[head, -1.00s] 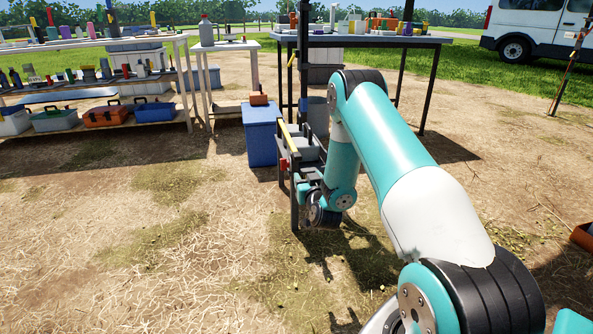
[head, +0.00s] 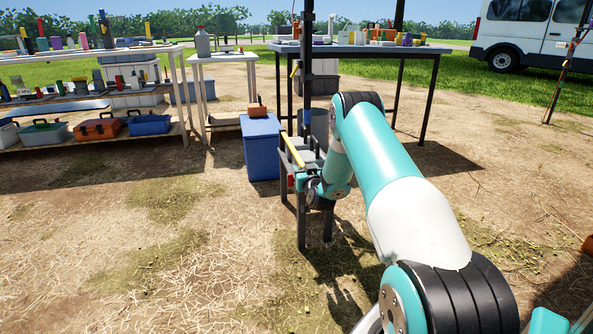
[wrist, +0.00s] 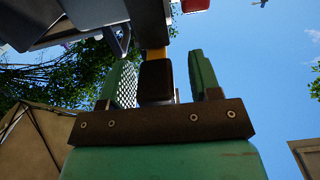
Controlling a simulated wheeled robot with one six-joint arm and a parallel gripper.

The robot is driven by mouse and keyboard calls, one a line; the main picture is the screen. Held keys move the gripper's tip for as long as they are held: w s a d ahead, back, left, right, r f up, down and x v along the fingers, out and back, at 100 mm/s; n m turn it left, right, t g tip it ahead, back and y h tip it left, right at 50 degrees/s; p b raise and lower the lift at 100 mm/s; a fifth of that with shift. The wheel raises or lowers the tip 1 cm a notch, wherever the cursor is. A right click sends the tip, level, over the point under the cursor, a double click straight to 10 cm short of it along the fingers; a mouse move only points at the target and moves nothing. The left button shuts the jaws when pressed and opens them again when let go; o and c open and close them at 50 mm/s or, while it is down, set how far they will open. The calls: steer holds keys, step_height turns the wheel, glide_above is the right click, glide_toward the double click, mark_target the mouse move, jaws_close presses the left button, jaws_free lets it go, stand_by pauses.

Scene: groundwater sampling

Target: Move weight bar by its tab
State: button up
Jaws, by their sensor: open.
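A yellow bar (head: 294,152) lies along the top of a dark narrow stand (head: 301,215); I take it to be the weight bar. My gripper sits low against the stand, its fingers hidden behind my arm in the head view. In the wrist view my gripper (wrist: 162,82) is open, with a green finger on each side. A dark block (wrist: 156,82) with a yellow piece (wrist: 156,53) above it shows between the fingers. It may be the bar's tab. Whether the fingers touch it I cannot tell.
A blue box (head: 261,150) stands left of the stand. A small red part (head: 291,181) is on the stand's side. Shelves with toolboxes (head: 97,128) are at the left, and a loaded table (head: 365,49) is behind. Straw-covered ground in front is clear.

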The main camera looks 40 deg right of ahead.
steer(key=shift+w+d, duration=0.1)
steer(key=shift+d, duration=0.15)
